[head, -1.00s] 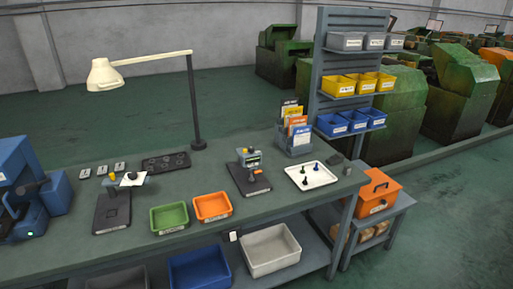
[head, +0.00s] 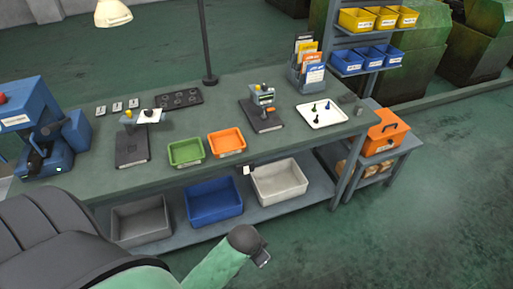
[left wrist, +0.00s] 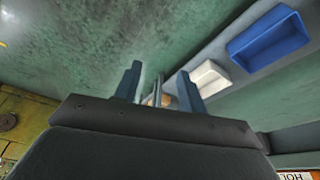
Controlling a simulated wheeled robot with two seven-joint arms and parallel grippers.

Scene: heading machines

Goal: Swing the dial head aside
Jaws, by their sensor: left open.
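In the head view, a small stand with a grey head, a yellow knob and a white face or card (head: 149,116) stands on a black base plate (head: 131,147) on the left part of the bench. A second stand, with a small display head (head: 265,96), stands on another black base farther right. I cannot tell which is the dial head. In the left wrist view, my left gripper (left wrist: 157,72) has its two blue-grey fingers apart, far from both stands. A small pale orange patch shows beyond them. My right gripper is not in view.
The bench (head: 85,178) carries a green tray (head: 186,152), an orange tray (head: 226,142), a white tray (head: 322,113) and a blue machine (head: 40,125). Grey, blue (head: 214,203) and white (head: 279,181) bins stand on its lower shelf. Open floor lies in front at right.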

